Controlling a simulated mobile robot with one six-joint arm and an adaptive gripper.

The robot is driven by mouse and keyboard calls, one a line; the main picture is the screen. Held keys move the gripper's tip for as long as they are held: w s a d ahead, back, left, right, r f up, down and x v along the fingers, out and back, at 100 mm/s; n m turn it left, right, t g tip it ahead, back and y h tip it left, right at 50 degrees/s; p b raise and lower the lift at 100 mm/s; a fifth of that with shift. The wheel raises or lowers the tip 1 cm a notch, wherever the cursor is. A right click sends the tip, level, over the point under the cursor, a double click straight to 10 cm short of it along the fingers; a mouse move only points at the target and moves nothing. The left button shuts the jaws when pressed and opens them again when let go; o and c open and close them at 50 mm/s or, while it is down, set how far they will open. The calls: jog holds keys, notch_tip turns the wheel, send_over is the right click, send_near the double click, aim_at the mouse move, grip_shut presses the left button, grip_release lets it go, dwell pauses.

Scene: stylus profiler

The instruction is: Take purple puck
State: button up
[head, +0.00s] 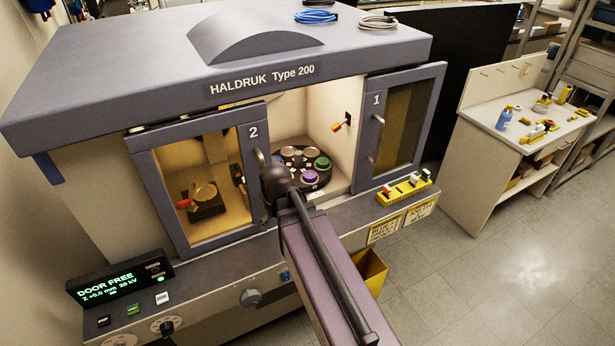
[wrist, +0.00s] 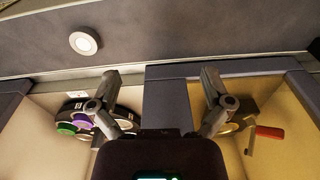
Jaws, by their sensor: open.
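The purple puck (head: 306,177) sits on a dark round carousel (head: 294,153) inside the lit chamber of the machine, seen through the gap between door 2 and door 1. It also shows in the wrist view (wrist: 82,118), at the left beside a green puck (wrist: 66,128). My gripper (wrist: 160,76) is open and empty, its two fingers spread wide on either side of a grey upright. The left finger partly overlaps the carousel in that view. In the head view my arm reaches to the opening, and its dark end hides the gripper's fingers.
Door 2 (head: 208,185) stands left of the opening and door 1 (head: 405,128) right of it. A red-handled part (head: 203,198) shows behind door 2's window. A yellow rack (head: 404,190) with small pucks sits on the right ledge. A status screen (head: 118,279) reads DOOR FREE.

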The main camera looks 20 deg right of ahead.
jog(key=w+d+r+t+p, duration=0.2)
jog(key=w+d+r, duration=0.1)
jog(key=w+d, duration=0.5)
jog(key=w+d+r+m+t+p, duration=0.1)
jog(key=w+d+r+p, duration=0.1)
jog(key=w+d, duration=0.7)
jog(key=d+r, duration=0.1)
jog(key=d, duration=0.2)
jog(key=shift+d+r+t+h+p, duration=0.15)
jog(key=shift+r+t+h+p, duration=0.15)
jog(key=shift+r+t+p, duration=0.1)
jog(key=shift+f, duration=0.15)
jog(key=b, duration=0.8)
send_over(310, 174)
jog(key=s, duration=0.2)
jog(key=f, duration=0.7)
jog(key=shift+s+a+f, duration=0.1)
jog(key=shift+a+f, duration=0.1)
jog(key=shift+f, duration=0.2)
jog(key=shift+b+x, duration=2.4)
jog(key=shift+x, duration=0.2)
jog(key=shift+d, duration=0.1)
